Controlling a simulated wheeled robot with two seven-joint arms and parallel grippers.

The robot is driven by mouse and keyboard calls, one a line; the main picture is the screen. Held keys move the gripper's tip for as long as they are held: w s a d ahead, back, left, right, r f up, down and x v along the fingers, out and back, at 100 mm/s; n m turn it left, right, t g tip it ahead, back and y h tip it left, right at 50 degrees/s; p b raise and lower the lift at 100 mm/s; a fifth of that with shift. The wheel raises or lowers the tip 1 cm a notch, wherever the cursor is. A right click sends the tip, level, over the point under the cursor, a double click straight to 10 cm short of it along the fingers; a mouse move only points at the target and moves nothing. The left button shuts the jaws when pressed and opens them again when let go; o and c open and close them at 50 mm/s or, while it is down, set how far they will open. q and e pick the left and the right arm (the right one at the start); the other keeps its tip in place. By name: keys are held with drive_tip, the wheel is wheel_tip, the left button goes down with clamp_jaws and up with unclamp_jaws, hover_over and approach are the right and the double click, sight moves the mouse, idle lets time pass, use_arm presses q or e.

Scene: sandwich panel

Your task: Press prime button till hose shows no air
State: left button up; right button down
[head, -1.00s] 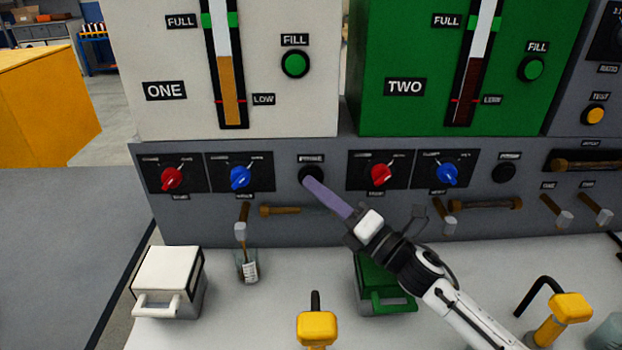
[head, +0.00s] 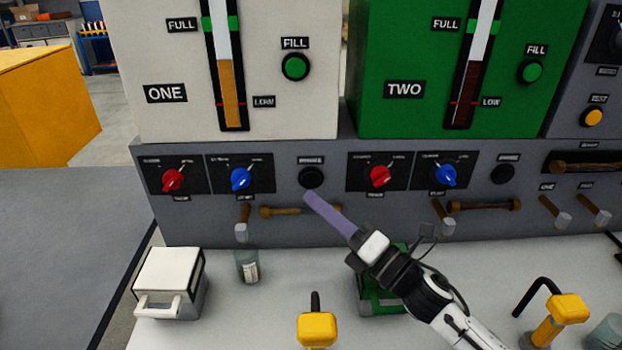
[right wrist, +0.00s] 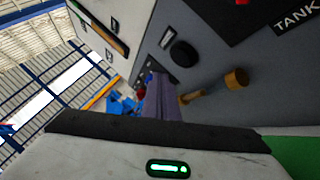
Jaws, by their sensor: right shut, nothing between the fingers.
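The black prime button (head: 311,177) of the unit marked ONE is on the grey panel, below the white tank (head: 280,105). It also shows in the right wrist view (right wrist: 184,53). My right gripper (head: 309,196) is shut and empty. Its purple fingertips are just below the button in the picture and appear clear of it. A short amber-brown hose (head: 285,211) runs horizontally below the button. I cannot make out any air in it. A second black button (head: 503,174) sits under tank TWO (head: 410,115). My left gripper is not in view.
A spout (head: 243,222) hangs above a small glass jar (head: 247,266) on the white bench. A white lidded box (head: 168,283), a green box (head: 370,298) behind my arm and yellow-topped pumps (head: 317,329) stand nearby. Red and blue knobs flank the button.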

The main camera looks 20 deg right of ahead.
drive_tip(key=shift+s+a, duration=0.15)
drive_tip(key=shift+s, duration=0.4)
drive_tip(key=shift+s+a, duration=0.15)
drive_tip(key=shift+s, duration=0.35)
idle(2.6)
